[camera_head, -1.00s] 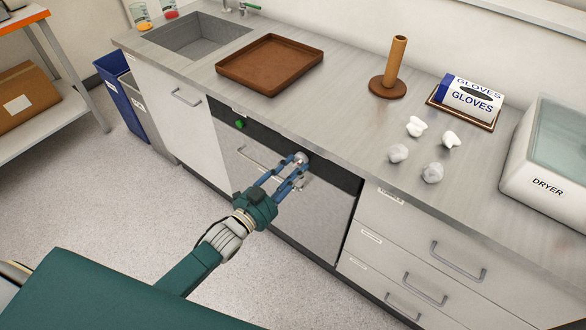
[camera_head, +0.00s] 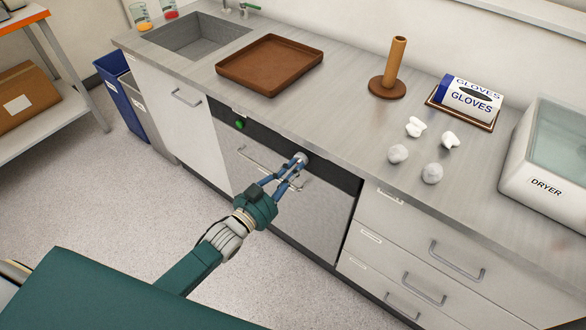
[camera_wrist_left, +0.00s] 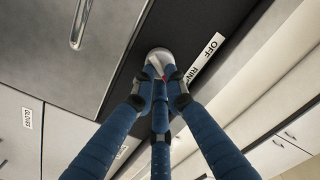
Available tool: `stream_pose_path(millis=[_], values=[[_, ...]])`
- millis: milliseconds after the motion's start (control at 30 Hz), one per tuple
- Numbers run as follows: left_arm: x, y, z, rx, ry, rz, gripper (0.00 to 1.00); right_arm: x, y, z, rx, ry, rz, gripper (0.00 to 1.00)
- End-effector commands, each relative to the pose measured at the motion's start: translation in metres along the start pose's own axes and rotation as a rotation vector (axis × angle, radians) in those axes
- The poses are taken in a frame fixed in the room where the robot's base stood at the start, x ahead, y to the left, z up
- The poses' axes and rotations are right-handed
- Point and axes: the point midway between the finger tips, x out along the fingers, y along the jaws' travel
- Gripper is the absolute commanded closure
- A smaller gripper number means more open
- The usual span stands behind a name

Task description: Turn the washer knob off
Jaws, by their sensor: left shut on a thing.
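The washer (camera_head: 285,201) is a steel-fronted unit with a black control strip under the counter. Its round grey knob (camera_wrist_left: 160,57) sits on that strip, beside a white label (camera_wrist_left: 204,60) on which "OFF" can be read. A green light (camera_head: 239,124) shows at the strip's left end. My left gripper (camera_head: 296,162) is shut on the knob, with its blue fingers against the knob's sides in the left wrist view (camera_wrist_left: 160,74). The fingers hide part of the knob, and I cannot tell which way it points. My right gripper is not in view.
The washer's bar handle (camera_head: 254,161) lies below the strip, close to my left gripper. Drawers with handles (camera_head: 458,261) stand to the right. A brown tray (camera_head: 270,91), wooden stand (camera_head: 387,89), glove box (camera_head: 471,98) and dryer (camera_head: 550,187) are on the counter. The floor in front is clear.

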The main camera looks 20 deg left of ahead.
Motion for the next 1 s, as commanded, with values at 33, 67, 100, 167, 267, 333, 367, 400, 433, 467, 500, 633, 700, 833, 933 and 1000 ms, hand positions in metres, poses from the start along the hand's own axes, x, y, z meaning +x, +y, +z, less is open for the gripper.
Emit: stream_pose_path(millis=[33,67,100,167,267,333,367,400,433,467,500,633,700,833,933,1000], values=[[0.000,-0.001,-0.001,-0.031,-0.001,0.001,1.00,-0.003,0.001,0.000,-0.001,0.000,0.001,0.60],[0.000,-0.001,-0.001,-0.053,-0.001,0.001,1.00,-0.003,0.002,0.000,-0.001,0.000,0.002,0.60],[0.000,-0.001,-0.001,-0.085,-0.001,0.001,1.00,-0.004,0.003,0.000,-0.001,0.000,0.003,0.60],[0.000,-0.001,-0.001,-0.137,-0.001,0.001,1.00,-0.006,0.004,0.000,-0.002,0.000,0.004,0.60],[0.000,-0.002,-0.002,-0.229,-0.001,0.001,1.00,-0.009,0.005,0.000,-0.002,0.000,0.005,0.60],[0.000,-0.003,-0.002,-0.297,-0.001,0.001,1.00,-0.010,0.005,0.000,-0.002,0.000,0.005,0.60],[0.000,-0.003,-0.002,-0.324,-0.001,0.001,1.00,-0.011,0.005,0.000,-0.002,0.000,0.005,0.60],[0.000,-0.003,-0.001,-0.363,-0.001,0.001,1.00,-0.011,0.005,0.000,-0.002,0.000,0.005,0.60],[0.000,-0.003,-0.001,-0.393,-0.001,0.001,1.00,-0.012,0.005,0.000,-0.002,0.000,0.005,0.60],[0.000,-0.003,-0.001,-0.420,-0.002,0.001,1.00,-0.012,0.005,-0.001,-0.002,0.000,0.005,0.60],[0.000,-0.004,-0.001,-0.458,-0.002,0.001,1.00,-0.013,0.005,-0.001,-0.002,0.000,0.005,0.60],[0.000,-0.005,-0.001,-0.582,-0.002,0.001,1.00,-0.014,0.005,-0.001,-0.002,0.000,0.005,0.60],[0.000,-0.005,0.000,-0.649,-0.002,0.001,1.00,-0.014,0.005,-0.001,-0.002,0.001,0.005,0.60],[0.000,-0.006,0.000,-0.765,-0.002,0.001,1.00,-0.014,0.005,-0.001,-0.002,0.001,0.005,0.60],[0.000,-0.006,0.000,-0.848,-0.002,0.001,1.00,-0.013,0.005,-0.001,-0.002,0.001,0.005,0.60],[0.000,-0.007,0.001,-0.901,-0.002,0.000,1.00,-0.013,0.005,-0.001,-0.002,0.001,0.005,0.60]])
